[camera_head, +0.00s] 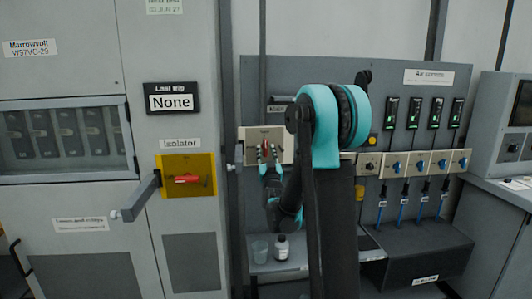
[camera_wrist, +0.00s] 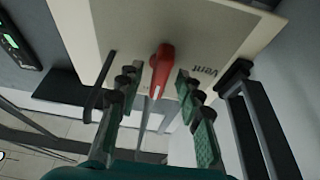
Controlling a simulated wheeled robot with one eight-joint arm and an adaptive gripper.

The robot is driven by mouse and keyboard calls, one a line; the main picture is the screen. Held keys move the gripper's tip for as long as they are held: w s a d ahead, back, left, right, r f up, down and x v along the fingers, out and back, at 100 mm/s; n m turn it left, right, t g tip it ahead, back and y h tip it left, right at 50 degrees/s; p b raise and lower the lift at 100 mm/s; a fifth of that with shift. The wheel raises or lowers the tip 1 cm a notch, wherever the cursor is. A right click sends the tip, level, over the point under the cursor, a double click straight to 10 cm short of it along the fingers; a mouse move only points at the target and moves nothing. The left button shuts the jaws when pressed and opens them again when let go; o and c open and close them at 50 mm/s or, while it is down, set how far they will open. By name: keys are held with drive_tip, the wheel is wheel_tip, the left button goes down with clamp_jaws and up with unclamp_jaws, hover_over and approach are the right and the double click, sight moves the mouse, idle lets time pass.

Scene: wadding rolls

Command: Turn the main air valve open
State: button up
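A red valve handle (camera_wrist: 161,62) sits on a pale panel (camera_wrist: 215,30) with the printed word "Vent" beside it. In the head view the pale panel (camera_head: 249,133) is on the grey board and the red handle (camera_head: 265,146) is partly covered by my fingers. My gripper (camera_wrist: 158,82) is open, one finger on each side of the handle, with a gap on both sides in the wrist view. In the head view my gripper (camera_head: 267,153) is right at the panel. Whether the fingers touch the handle I cannot tell.
A yellow isolator plate with a red handle (camera_head: 187,179) is on the cabinet at left, near a protruding grey lever (camera_head: 136,199). Several blue knobs (camera_head: 420,165) line the board at right.

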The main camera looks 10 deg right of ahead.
drive_tip(key=shift+s, duration=0.1)
drive_tip(key=v, duration=1.2)
drive_tip(key=shift+f, duration=0.1)
drive_tip(key=s+f+n+g+y, duration=0.2)
drive_tip(key=s+f+g, duration=0.75)
drive_tip(key=f, duration=0.45)
drive_tip(key=s+d+f+g, duration=0.1)
drive_tip(key=s+f+g, duration=0.2)
drive_tip(key=s, duration=0.3)
drive_tip(key=s+d+f+m+g+h, duration=0.1)
drive_tip(key=s+d+f+g, duration=0.1)
drive_tip(key=s+f, duration=0.2)
drive_tip(key=s+d+f+g+h, duration=0.1)
drive_tip(key=s+f+g, duration=0.2)
drive_tip(key=s, duration=0.7)
drive_tip(key=shift+d+f+m+g, duration=0.35)
drive_tip(key=shift+m, duration=0.05)
